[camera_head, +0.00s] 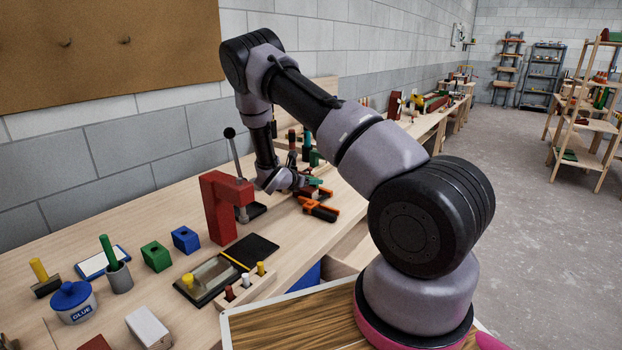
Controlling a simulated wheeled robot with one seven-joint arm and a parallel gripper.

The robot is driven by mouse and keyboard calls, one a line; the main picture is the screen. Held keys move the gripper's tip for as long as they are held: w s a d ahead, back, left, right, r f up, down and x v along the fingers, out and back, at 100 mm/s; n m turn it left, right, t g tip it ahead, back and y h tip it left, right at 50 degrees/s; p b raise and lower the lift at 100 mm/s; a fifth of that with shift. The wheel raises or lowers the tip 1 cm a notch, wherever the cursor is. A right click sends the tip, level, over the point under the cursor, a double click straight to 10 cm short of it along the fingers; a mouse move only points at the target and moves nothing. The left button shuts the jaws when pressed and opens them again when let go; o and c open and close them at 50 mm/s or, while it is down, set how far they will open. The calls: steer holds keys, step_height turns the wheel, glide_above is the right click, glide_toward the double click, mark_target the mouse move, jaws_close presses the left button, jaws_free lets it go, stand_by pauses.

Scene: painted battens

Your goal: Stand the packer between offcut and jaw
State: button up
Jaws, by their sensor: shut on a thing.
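My gripper (301,181) is low over the bench, just right of the red press, and is small in this view. It looks shut on a small green piece (315,181) at its fingertips. I cannot tell whether this piece is the packer, or whether it touches anything. A clamp with orange and black parts (318,208) lies on the bench just below and right of the gripper. I cannot make out its jaw clearly or pick out the offcut.
The red press (222,208) with its raised lever stands close left of my gripper. Green and blue blocks (186,239), a glue pot (73,301) and a black-edged tray (213,280) stand nearer. Upright handled tools (307,146) stand behind the gripper.

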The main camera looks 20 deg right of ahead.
steer(key=shift+f, duration=0.6)
stand_by(0.3)
steer(key=o, duration=1.4)
steer(key=shift+o, duration=0.2)
